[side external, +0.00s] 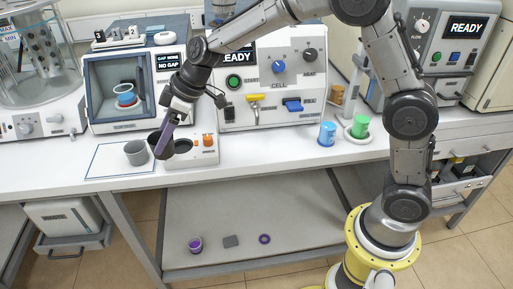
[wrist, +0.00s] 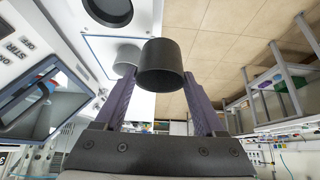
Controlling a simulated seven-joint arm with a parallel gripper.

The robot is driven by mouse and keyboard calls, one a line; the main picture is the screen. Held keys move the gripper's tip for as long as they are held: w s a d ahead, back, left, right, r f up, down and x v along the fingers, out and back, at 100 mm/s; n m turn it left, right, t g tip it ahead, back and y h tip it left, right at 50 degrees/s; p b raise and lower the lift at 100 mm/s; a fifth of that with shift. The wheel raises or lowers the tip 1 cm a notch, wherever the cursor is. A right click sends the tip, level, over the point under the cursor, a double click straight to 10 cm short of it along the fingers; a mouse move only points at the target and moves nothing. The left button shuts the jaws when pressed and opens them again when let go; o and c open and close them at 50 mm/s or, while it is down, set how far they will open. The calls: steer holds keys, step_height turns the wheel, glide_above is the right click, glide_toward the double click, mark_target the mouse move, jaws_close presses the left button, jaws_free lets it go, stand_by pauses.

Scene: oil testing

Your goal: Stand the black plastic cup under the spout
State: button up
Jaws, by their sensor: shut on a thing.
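The black plastic cup (wrist: 162,66) sits between the two purple fingers of my gripper (wrist: 160,95) in the wrist view, and the fingers are shut on it. In the side external view my gripper (side external: 166,142) is low over the bench, left of the machine labelled CELL. The black cup (side external: 154,140) shows there partly behind a finger, just above the bench.
A grey cup (side external: 137,153) stands on a white mat (side external: 105,160), close beside the held cup. A low unit (side external: 205,156) with a dark round well and orange knobs is just right. Blue (side external: 327,133) and green (side external: 360,126) cups stand farther right.

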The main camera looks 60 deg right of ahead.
steer(key=s+d+f, duration=0.2)
steer(key=s+d, duration=0.1)
steer(key=s, duration=0.5)
steer(key=s+d+f+m, duration=0.1)
steer(key=s+d, duration=0.2)
steer(key=s, duration=0.5)
steer(key=s+d+f+m+h, duration=0.1)
steer(key=s+d+f, duration=0.1)
steer(key=s, duration=0.6)
steer(key=shift+s+d+f+t, duration=0.35)
steer(key=shift+d+t, duration=0.05)
steer(key=shift+d, duration=0.15)
steer(key=w+d, duration=0.9)
steer(key=shift+w+d, duration=0.25)
steer(key=w+d, duration=0.3)
steer(key=shift+f, duration=0.1)
steer(key=shift+s+f, duration=0.1)
steer(key=shift+f, duration=0.55)
steer(key=shift+a+f, duration=0.1)
